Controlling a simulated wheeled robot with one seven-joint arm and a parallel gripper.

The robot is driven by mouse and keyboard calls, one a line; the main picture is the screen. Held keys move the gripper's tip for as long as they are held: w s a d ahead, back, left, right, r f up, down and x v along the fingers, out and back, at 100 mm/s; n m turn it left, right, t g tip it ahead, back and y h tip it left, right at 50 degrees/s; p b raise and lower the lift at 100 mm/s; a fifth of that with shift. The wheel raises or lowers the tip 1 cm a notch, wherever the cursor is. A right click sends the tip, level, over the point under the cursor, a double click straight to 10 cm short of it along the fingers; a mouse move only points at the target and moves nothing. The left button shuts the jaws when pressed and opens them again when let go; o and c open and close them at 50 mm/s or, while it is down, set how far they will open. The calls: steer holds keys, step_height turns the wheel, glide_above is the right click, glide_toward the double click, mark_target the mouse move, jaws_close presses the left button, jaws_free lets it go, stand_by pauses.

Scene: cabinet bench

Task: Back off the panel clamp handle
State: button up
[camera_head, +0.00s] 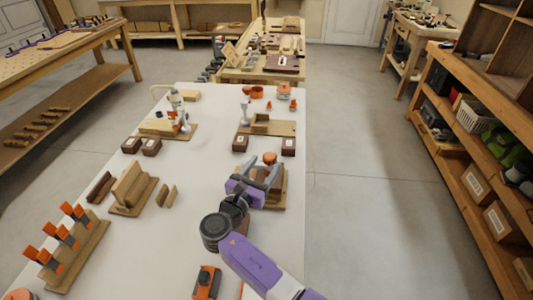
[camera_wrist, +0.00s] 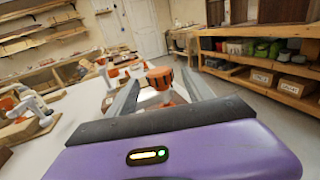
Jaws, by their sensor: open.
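My gripper (camera_head: 259,174) is open above the near right part of the white bench. In the head view an orange round handle (camera_head: 270,157) shows just beyond its fingers, over a wooden panel fixture (camera_head: 279,197) that my gripper partly hides. In the wrist view the orange handle (camera_wrist: 160,78) is round with dark marks on its side and appears between the two grey fingers. I cannot tell whether either finger touches it. The clamp's lower part is mostly hidden by my gripper.
The white bench (camera_head: 185,232) holds a wooden rack with several orange clamps (camera_head: 68,239), a slotted wooden stand (camera_head: 132,190), small dark boxes (camera_head: 141,145) and another fixture (camera_head: 267,127). An orange tool (camera_head: 206,283) lies near my arm. Shelving (camera_head: 470,150) stands at right, across open floor.

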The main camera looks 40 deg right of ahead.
mark_target(273, 153)
steer(key=shift+p+x, duration=0.35)
steer(key=shift+x, duration=3.5)
jaws_close()
